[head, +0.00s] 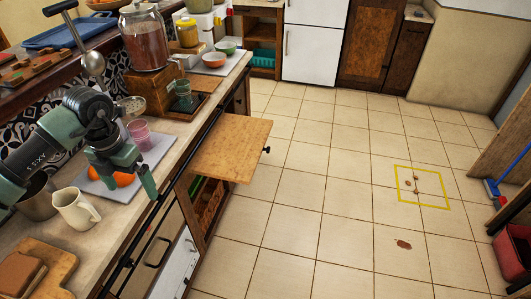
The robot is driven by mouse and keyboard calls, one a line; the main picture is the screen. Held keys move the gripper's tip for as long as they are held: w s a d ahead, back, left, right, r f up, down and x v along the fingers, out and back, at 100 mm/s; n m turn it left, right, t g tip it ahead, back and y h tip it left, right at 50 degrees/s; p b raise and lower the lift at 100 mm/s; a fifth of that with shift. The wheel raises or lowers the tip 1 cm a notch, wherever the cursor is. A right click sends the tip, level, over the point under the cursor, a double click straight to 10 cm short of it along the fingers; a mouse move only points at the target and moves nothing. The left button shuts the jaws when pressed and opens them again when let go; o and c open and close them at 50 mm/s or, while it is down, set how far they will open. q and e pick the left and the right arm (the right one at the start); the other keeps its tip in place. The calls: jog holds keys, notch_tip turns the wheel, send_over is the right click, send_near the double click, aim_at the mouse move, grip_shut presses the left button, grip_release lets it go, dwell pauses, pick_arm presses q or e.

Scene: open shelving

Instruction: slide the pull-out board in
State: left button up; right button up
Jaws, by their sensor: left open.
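The pull-out board (232,148) is a flat wooden board sticking out from the counter front over the floor. A small dark knob (266,150) sits on its outer edge. My left gripper (128,183) is open and points down above the counter, over a grey tray (160,150) with orange fruit. It is to the left of the board and apart from it. My right gripper is not in view.
A black rail (165,193) runs along the counter edge. The tiled floor right of the board is open, with a yellow-marked square (424,187).

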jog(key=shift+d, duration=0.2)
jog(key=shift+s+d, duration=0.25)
